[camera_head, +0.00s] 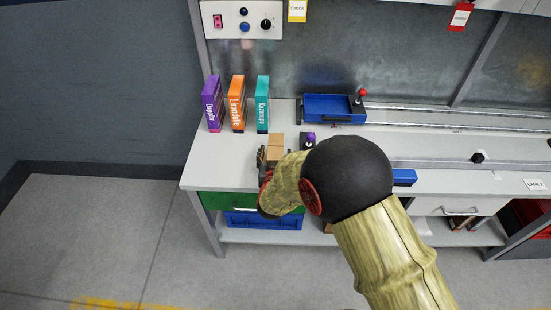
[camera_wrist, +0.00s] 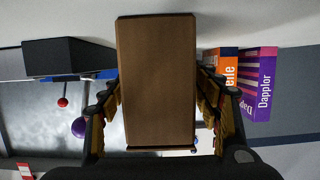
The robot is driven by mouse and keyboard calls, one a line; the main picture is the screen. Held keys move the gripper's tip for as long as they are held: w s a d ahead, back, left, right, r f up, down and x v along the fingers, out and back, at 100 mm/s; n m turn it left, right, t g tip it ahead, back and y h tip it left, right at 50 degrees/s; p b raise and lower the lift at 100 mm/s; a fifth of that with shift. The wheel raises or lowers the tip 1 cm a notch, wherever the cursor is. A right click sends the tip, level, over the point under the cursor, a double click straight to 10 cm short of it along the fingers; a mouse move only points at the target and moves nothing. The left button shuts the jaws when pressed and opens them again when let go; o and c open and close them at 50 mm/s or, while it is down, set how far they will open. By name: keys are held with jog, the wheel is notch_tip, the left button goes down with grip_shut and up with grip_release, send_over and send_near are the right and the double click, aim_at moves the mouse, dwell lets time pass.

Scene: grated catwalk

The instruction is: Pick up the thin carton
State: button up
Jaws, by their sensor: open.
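A brown carton (camera_head: 276,143) stands upright near the front left of the workbench. In the wrist view the brown carton (camera_wrist: 158,75) fills the middle of the picture. My gripper (camera_head: 266,164) is at the near side of this carton, low over the bench. In the wrist view my gripper (camera_wrist: 160,105) is open, with one finger on each side of the carton. I cannot tell whether the fingers touch it. My arm and wrist hide the carton's lower part in the head view.
Purple (camera_head: 212,103), orange (camera_head: 237,103) and teal (camera_head: 262,103) boxes stand behind, at the bench's left. A purple-knobbed control (camera_head: 309,141) stands close to the carton's right. A blue tray (camera_head: 328,107) and rails lie farther right. The bench's front left surface (camera_head: 215,165) is clear.

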jog(key=c, duration=0.3)
jog(key=c, duration=1.2)
